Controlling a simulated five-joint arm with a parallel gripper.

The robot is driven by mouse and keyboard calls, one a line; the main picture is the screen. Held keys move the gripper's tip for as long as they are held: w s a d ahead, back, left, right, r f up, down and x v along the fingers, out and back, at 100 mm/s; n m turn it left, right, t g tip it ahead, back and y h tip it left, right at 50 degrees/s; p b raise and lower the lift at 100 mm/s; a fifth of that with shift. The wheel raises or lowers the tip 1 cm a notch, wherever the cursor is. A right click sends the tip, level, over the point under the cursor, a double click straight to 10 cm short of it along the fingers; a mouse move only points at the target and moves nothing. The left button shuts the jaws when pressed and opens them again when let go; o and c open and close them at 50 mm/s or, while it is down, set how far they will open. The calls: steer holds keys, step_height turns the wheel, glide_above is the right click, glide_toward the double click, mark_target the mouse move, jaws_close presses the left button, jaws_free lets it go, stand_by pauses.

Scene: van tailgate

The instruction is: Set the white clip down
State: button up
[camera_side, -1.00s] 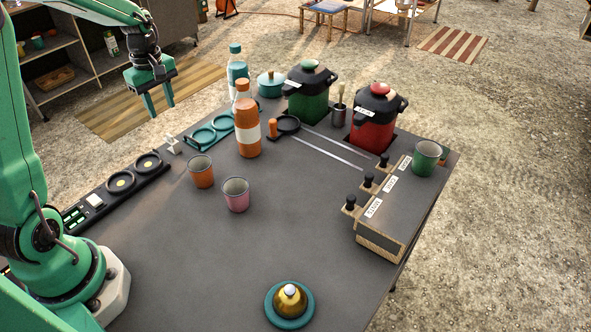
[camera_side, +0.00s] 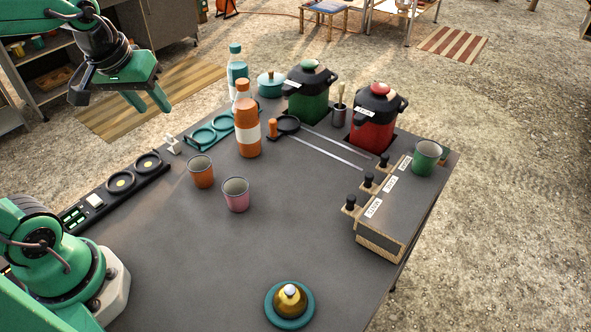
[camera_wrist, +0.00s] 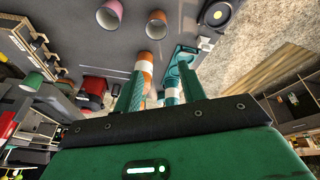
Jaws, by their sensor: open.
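The small white clip (camera_side: 173,144) is at the left edge of the dark table, between the black panel with round dials and the teal ring holder. It also shows in the wrist view (camera_wrist: 204,43), near the top. My gripper (camera_side: 152,107) is open and empty. It is raised at the upper left of the side view, above and apart from the clip. In the wrist view its two green fingers (camera_wrist: 160,68) are spread with no object held between them.
An orange bottle (camera_side: 248,128), an orange cup (camera_side: 201,173) and a pink cup (camera_side: 236,196) stand near the clip. The teal ring holder (camera_side: 213,129) and the black panel (camera_side: 135,178) line the left edge. The front middle of the table is clear, apart from a brass bell (camera_side: 290,298).

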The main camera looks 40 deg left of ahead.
steer(key=s+d+m+t, duration=0.1)
steer(key=s+d+m, duration=0.3)
steer(key=s+m, duration=0.1)
steer(key=shift+s+r+t+h, duration=0.15)
steer(key=shift+s+t+h, duration=0.15)
steer(key=shift+s, duration=0.05)
stand_by(1.1)
